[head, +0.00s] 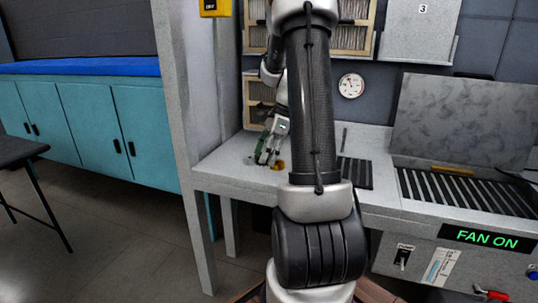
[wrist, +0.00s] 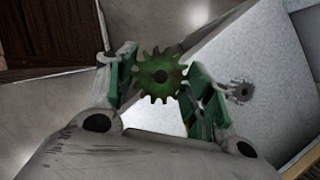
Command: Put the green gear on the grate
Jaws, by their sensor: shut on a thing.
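In the head view my gripper (head: 267,154) is low over the left part of the grey bench (head: 230,170); the gear is hard to make out there. A dark slatted grate (head: 465,191) is set in the bench at the right, and a smaller dark slatted patch (head: 355,173) lies nearer my arm, which partly hides the bench.
A grey gear (wrist: 242,90) lies on the pale surface right of my gripper in the wrist view. A tilted grey panel (head: 455,120) stands behind the grate. A grey post (head: 180,120) rises at the bench's left end.

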